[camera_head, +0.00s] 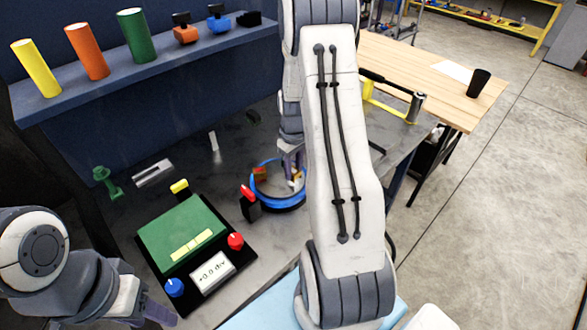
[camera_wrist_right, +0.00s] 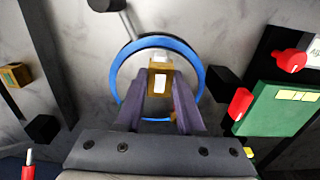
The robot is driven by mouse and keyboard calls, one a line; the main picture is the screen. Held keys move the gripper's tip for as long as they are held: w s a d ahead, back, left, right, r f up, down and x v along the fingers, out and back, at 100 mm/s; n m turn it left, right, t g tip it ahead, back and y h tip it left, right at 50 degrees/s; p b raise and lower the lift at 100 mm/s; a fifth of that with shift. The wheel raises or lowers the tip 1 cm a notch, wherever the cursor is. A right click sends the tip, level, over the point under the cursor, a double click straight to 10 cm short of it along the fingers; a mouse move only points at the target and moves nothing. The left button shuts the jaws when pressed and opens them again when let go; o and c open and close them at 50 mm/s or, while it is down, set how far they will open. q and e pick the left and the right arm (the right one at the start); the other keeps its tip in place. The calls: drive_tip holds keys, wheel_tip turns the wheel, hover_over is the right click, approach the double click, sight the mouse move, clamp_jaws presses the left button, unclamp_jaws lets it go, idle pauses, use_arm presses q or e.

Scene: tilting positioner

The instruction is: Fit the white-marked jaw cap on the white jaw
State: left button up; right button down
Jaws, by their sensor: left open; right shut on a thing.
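The positioner shows as a blue ring (camera_head: 278,206) on the grey bench, and also in the right wrist view (camera_wrist_right: 116,72). My right gripper (camera_head: 291,152) reaches down into the ring. In the right wrist view its purple fingers (camera_wrist_right: 160,100) are shut on a brass-coloured jaw cap (camera_wrist_right: 160,67) with a white mark. A pale piece (camera_wrist_right: 163,53), possibly the white jaw, shows just beyond the cap; I cannot tell whether they touch. An orange-brown piece (camera_head: 260,173) shows at the ring's left in the head view. My left gripper (camera_head: 154,312) is open and empty at the lower left.
A control box with a green top (camera_head: 160,238) stands left of the ring, with a red-topped black block (camera_head: 249,204) between them. A blue shelf (camera_head: 110,75) with coloured cylinders runs behind. My right arm hides the bench right of the ring.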

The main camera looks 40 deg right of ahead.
drive_tip(key=shift+f, duration=0.1)
drive_tip(key=shift+f+b, duration=1)
drive_tip(key=shift+f, duration=0.35)
unclamp_jaws()
wheel_tip(320, 180, up, 7)
drive_tip(key=p, duration=0.6)
idle(0.4)
